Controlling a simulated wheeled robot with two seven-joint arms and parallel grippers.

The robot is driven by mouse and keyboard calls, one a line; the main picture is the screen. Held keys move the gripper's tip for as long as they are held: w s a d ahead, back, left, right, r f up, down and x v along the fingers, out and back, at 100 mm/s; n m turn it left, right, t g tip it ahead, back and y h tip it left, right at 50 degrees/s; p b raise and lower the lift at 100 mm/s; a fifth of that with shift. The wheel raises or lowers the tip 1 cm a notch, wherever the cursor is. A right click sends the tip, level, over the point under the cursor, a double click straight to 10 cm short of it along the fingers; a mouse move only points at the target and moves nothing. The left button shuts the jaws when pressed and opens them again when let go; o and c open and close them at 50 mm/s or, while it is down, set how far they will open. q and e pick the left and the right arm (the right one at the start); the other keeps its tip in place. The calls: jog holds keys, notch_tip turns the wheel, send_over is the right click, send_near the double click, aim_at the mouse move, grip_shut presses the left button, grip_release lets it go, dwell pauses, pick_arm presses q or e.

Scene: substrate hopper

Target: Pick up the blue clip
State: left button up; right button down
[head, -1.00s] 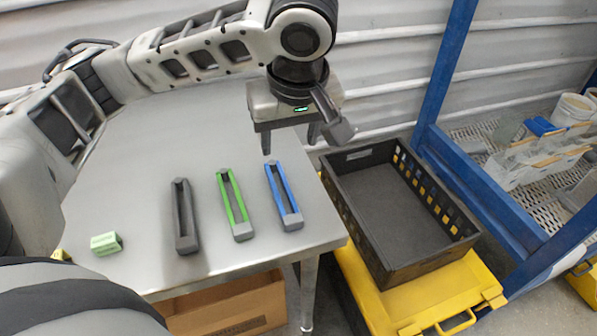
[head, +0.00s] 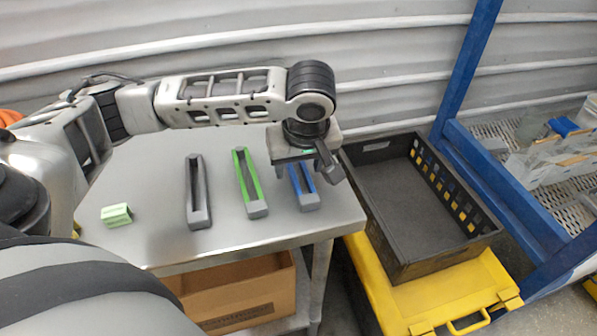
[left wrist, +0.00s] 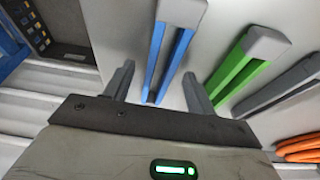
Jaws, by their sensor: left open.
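The blue clip (head: 303,186) lies on the metal table near its right edge, beside the green clip. Its far end is hidden under my left gripper in the head view. My left gripper (head: 302,178) is open and empty, over the far part of the blue clip. In the left wrist view, the blue clip (left wrist: 168,52) runs between the two open fingers of my left gripper (left wrist: 158,88), with its narrow end near the gripper body. I cannot tell the exact height above it. My right gripper does not show.
The green clip (head: 246,184) and a dark grey clip (head: 196,192) lie to the left on the table. A small green box (head: 117,215) sits further left. A black crate (head: 398,262) stands on a yellow lid (head: 450,296) right of the table. A cardboard box (head: 240,297) is below.

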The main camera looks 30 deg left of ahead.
pick_arm(q)
jog(key=shift+f, duration=0.25)
jog(key=c, duration=1.1)
jog(key=shift+o, duration=0.2)
jog(key=shift+r, duration=0.15)
